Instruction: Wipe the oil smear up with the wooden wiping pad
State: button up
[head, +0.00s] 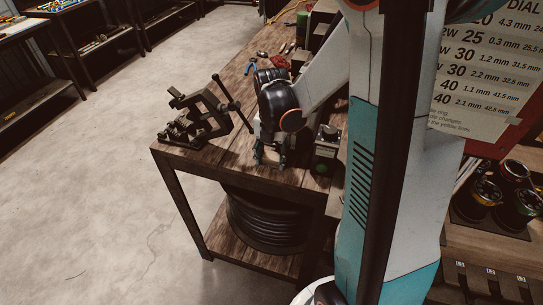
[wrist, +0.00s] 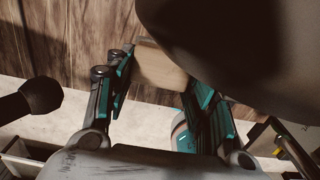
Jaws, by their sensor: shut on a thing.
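My gripper (head: 268,160) is low over the front end of the wooden workbench (head: 205,157) in the head view. In the wrist view my gripper (wrist: 158,78) has a finger on each side of a pale wooden block, the wiping pad (wrist: 160,66), and is shut on it. The pad is partly covered by a large dark rounded shape at the upper right. The bench planks (wrist: 75,35) lie behind it; I cannot tell whether the pad touches them. The oil smear cannot be made out in either view; a dark patch at the wrist view's left could be shadow.
A dark bench tool with long handles (head: 200,115) stands left of my gripper. A small device with a green part (head: 326,150) stands close on the right. Small tools and a red cloth (head: 279,62) lie farther back. A black hose coil (head: 262,220) rests on the lower shelf.

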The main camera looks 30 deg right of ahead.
aim_at(289, 166)
jog(key=shift+w+d, duration=0.3)
jog(key=shift+d, duration=0.1)
jog(key=shift+s+d, duration=0.1)
dwell(0.4)
jog(key=shift+s+d, duration=0.8)
jog(key=shift+s, duration=0.25)
jog(key=shift+s+d, duration=0.8)
jog(key=shift+s, duration=0.25)
jog(key=shift+w+a+b, duration=0.2)
jog(key=shift+w+a, duration=0.65)
jog(key=shift+w, duration=0.25)
jog(key=shift+w+a+b, duration=0.15)
jog(key=shift+w+a, duration=0.7)
jog(key=shift+w, duration=0.25)
jog(key=shift+s+d, duration=0.85)
jog(key=shift+s, duration=0.25)
jog(key=shift+s+d, duration=0.85)
jog(key=shift+s, duration=0.25)
jog(key=shift+w+a, duration=0.1)
jog(key=shift+w, duration=0.05)
